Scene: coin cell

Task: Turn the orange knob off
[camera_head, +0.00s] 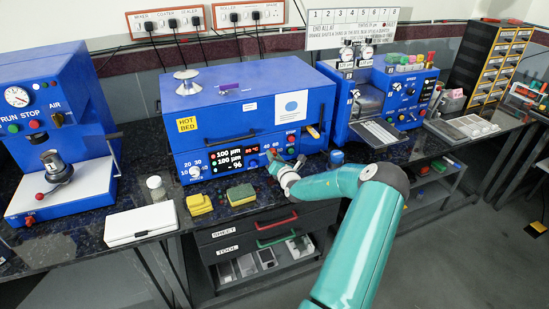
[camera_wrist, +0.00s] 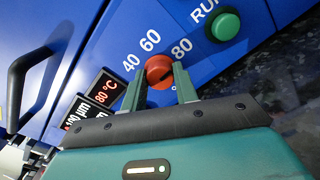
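The round orange knob (camera_wrist: 158,68) is on the blue front panel in the wrist view, beside the white marks 40, 60 and 80. My gripper (camera_wrist: 160,76) has its two green fingers apart, one on each side of the knob. A gap seems to show between the fingers and the knob; contact cannot be told. The knob's lower part and some dial marks are hidden by my gripper. In the head view my gripper (camera_head: 278,160) is at the lower front of the blue hot-bed coater (camera_head: 245,112), where the knob is hard to make out.
A green RUN button (camera_wrist: 223,24) is right of the knob, and a red 80 °C display (camera_wrist: 104,88) is left of it. A dark handle (camera_wrist: 28,80) sticks out farther left.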

